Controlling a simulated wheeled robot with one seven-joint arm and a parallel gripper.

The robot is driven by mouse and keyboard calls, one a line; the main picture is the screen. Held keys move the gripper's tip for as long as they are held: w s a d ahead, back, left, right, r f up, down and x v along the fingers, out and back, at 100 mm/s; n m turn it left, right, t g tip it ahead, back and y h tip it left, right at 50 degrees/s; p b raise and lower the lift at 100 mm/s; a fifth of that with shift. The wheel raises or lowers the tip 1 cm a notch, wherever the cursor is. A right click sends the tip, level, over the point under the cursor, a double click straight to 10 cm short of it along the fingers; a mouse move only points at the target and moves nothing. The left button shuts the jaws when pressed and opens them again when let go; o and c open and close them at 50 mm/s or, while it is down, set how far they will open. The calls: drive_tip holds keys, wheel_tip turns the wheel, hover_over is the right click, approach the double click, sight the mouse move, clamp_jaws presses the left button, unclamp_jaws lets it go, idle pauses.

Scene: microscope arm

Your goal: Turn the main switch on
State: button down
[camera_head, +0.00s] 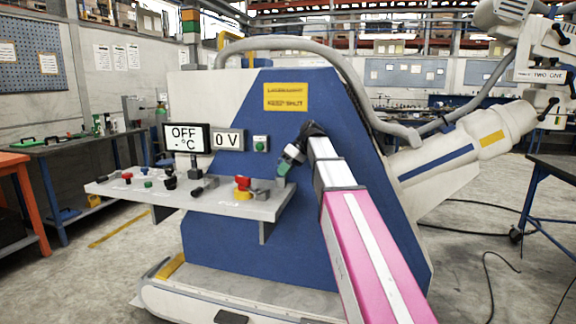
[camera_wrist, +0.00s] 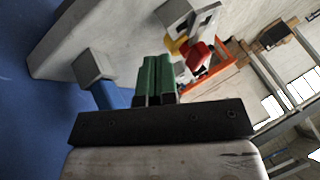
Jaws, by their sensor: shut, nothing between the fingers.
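The control shelf (camera_head: 215,205) of the blue and white machine carries several knobs and levers. A red control on a yellow base (camera_head: 243,187) stands near its right end; it also shows beyond the fingers in the wrist view (camera_wrist: 192,55). A grey block on a blue stem (camera_wrist: 92,68) stands left of the fingers in the wrist view, apart from them in the picture. No label tells me which control is the main switch. My gripper (camera_head: 284,168), with green fingers (camera_wrist: 156,80), is shut and empty over the shelf's right end. Whether it touches anything is unclear.
Above the shelf, one display (camera_head: 186,138) reads OFF °C and another (camera_head: 229,140) reads 0 V. A small green button box (camera_head: 260,144) sits beside them. The machine's large pale arm (camera_head: 465,150) extends right.

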sight(249, 184)
drive_tip(key=x, duration=0.5)
drive_tip(key=shift+s+r, duration=0.1)
drive_tip(key=shift+s, duration=0.1)
drive_tip(key=shift+s+a+r, duration=0.1)
drive_tip(key=shift+s+a, duration=0.65)
drive_tip(key=shift+s, duration=0.1)
drive_tip(key=shift+s+a, duration=0.4)
drive_tip(key=shift+a, duration=0.05)
drive_tip(key=shift+s, duration=0.15)
